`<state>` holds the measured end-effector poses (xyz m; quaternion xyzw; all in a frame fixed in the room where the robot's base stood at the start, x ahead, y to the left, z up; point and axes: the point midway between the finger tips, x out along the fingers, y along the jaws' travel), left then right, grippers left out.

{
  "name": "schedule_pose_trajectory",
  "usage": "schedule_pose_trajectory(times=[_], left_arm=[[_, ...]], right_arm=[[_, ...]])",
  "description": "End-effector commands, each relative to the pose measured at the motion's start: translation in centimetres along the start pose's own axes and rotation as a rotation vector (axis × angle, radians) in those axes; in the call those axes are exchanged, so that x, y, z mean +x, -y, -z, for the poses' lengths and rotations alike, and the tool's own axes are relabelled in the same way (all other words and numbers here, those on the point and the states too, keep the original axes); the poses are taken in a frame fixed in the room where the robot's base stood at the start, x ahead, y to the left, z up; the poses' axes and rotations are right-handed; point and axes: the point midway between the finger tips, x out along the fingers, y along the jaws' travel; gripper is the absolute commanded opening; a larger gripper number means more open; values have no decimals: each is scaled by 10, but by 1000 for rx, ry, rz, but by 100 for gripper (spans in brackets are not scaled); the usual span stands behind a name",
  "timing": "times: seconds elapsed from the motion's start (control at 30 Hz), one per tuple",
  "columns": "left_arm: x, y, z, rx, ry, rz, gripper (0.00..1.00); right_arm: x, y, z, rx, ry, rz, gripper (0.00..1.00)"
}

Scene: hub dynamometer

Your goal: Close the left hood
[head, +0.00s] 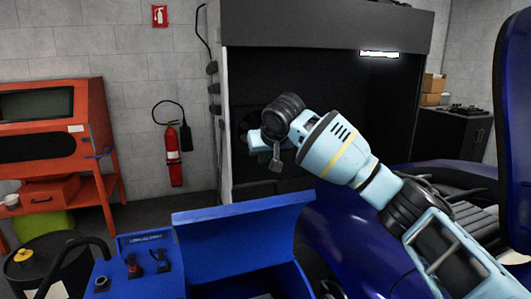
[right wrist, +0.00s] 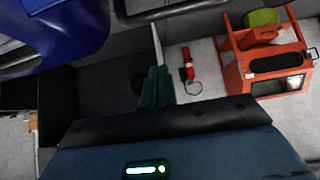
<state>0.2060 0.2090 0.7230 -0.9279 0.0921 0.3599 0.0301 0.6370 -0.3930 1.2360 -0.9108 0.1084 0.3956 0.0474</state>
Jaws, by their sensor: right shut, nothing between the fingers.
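A glossy dark blue raised panel (head: 515,130) stands at the right edge of the head view, cut off by the frame. It looks like a raised hood, but I cannot tell for certain. Below it is a dark blue car body (head: 345,225) with an open bay of dark and grey parts (head: 475,210). A glossy blue surface (right wrist: 75,35) also shows at top left in the right wrist view. My right gripper (head: 270,155) is shut and empty, in the air left of the car and apart from the panel. In the right wrist view its fingers (right wrist: 156,88) are together. My left gripper is not in view.
A blue box with a raised lid (head: 243,225) stands in front, below my right gripper. A dark booth (head: 330,90) is behind. An orange cabinet (head: 50,130) and a fire extinguisher (head: 173,155) are at left. A black drum (head: 40,265) stands at lower left.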

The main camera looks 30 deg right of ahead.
Motion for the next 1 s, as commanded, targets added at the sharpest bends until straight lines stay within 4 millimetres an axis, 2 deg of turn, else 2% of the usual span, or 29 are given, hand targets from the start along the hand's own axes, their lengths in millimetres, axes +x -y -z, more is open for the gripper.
schedule_pose_trajectory(times=[0.03, 0.3, 0.4, 0.6, 0.8, 1.0], left_arm=[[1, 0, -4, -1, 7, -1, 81], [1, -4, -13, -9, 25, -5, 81], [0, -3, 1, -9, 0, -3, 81], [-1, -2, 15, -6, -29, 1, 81], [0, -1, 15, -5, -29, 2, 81], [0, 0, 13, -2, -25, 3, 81]], right_arm=[[13, 0, -3, -1, 8, -2, 0], [52, 0, -2, -1, 5, -2, 0], [40, -1, -9, -2, -5, -1, 0], [33, -1, -26, -1, -6, 1, 0], [32, 0, -36, 0, -2, 0, 0], [34, 0, -38, 0, 1, 0, 0]])
